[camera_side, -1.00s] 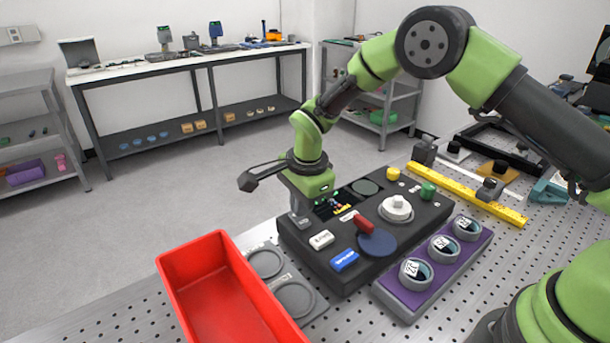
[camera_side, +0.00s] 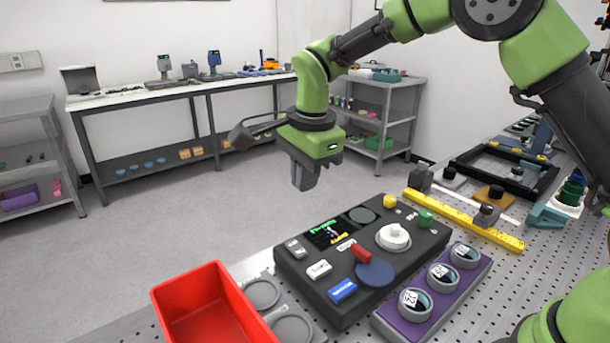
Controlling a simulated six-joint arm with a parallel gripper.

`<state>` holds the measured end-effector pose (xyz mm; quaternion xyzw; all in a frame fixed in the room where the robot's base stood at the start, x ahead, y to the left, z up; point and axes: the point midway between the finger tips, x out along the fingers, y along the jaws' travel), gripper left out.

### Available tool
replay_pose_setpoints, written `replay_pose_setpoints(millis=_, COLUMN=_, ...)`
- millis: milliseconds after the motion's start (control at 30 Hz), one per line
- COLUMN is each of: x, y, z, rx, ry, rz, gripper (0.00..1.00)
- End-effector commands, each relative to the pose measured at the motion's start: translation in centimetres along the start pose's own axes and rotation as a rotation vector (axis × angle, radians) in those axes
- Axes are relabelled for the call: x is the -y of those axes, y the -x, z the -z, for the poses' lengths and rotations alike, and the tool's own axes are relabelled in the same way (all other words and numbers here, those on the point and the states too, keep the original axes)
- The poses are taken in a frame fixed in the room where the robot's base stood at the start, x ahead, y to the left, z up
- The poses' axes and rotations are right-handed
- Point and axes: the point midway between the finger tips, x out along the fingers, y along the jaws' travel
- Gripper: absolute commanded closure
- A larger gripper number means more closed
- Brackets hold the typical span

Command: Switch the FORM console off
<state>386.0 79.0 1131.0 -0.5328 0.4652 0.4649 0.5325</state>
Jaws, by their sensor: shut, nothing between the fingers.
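The black console (camera_side: 420,247) stands on the perforated table. I cannot read the FORM name on it. Its small screen (camera_side: 328,233) is lit with green text and coloured marks. A grey switch (camera_side: 295,248) sits at its left edge, beside a white key (camera_side: 319,269) and a blue key (camera_side: 343,290). A red handle (camera_side: 361,253), a dark blue disc (camera_side: 375,273) and a white round knob (camera_side: 394,237) are farther right. My gripper (camera_side: 304,184) is shut and empty, pointing down in the air above the console's back left, touching nothing.
A red bin (camera_side: 213,312) stands front left, next to a grey plate (camera_side: 291,326) with round recesses. A purple holder (camera_side: 440,290) with ring-shaped parts is in front of the console. A yellow bar (camera_side: 463,219) lies behind it.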

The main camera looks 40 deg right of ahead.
Motion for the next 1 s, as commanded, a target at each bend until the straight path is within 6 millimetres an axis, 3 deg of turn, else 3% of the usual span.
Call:
replay_pose_setpoints(millis=300, x=1.4, y=-0.1, z=0.0, rx=0.001, ry=0.0, rz=0.005, gripper=1.0)
replay_pose_setpoints(millis=667, x=1.4, y=-0.4, z=0.0, rx=0.0, ry=0.0, rz=0.003, gripper=1.0)
replay_pose_setpoints(millis=867, x=1.4, y=-3.1, z=0.1, rx=0.0, ry=0.0, rz=-0.001, gripper=1.0)
replay_pose_setpoints(millis=1000, x=1.4, y=-6.2, z=0.1, rx=0.0, ry=0.0, rz=-0.002, gripper=1.0)
